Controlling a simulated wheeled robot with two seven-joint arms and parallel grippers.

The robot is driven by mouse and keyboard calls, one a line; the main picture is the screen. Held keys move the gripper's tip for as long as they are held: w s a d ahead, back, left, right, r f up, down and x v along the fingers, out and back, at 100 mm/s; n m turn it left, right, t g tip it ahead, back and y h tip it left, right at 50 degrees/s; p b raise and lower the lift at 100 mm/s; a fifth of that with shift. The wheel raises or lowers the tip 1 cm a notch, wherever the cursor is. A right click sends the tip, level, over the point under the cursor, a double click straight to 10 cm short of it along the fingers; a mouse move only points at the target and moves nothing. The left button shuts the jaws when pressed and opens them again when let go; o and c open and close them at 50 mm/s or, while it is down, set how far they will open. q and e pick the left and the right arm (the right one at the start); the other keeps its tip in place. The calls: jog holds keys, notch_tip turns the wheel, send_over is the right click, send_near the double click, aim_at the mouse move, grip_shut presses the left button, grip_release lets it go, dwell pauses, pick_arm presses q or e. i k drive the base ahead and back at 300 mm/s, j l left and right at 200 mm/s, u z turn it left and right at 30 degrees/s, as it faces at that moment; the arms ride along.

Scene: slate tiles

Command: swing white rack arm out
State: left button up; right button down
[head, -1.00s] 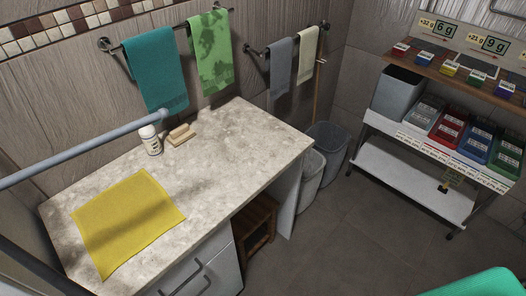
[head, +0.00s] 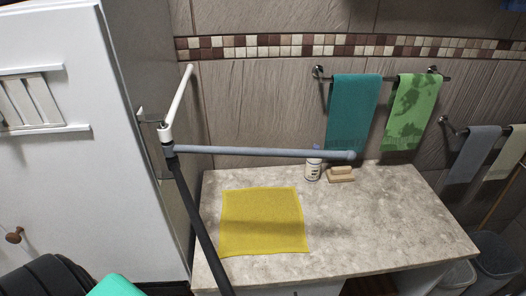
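A swing-arm rack is mounted at the left end of the counter, beside the white cabinet. Its white arm (head: 179,101) runs from the pivot bracket (head: 166,138) back and up in the picture, its tip near the tiled wall. Its blue-grey arm (head: 260,152) points right over the back of the counter. Its black arm (head: 197,218) points toward me, crossing the counter's left edge. No towel hangs on these arms. I see neither gripper in the head view.
The counter (head: 360,225) carries a yellow cloth (head: 262,220), a white bottle (head: 312,171) and tan blocks (head: 340,175). A teal towel (head: 353,110) and a green towel (head: 413,110) hang on a wall rail. A white cabinet (head: 70,180) stands at left.

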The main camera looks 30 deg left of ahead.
aim_at(165, 135)
jog(key=u, duration=1.4)
